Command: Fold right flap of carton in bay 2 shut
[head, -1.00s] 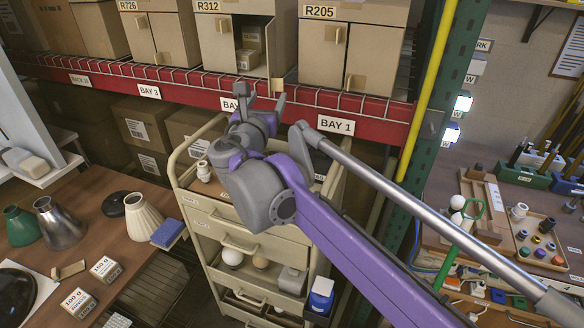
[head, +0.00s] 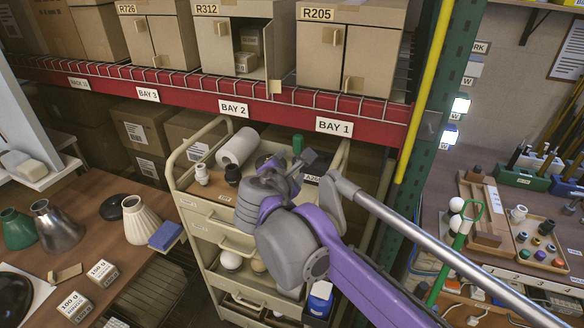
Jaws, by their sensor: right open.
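The carton R312 (head: 207,50) stands on the shelf above the BAY 2 label (head: 233,107). Its left flap lies across the left half of the front. Its right flap (head: 284,58) stands swung out toward me, with a small tab at its lower front edge. Small boxes (head: 246,62) show inside through the open right half. My right gripper (head: 299,160) is open and empty, below the red shelf beam and over the top of the cart, apart from the carton. My left gripper is out of view.
Carton R205 (head: 330,55) stands close to the right of the open flap, carton R726 (head: 160,40) to the left. A wire lip runs along the red beam (head: 185,98). The cart (head: 215,220) below carries a white roll (head: 237,148) and small items. A yellow pole (head: 425,90) rises at right.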

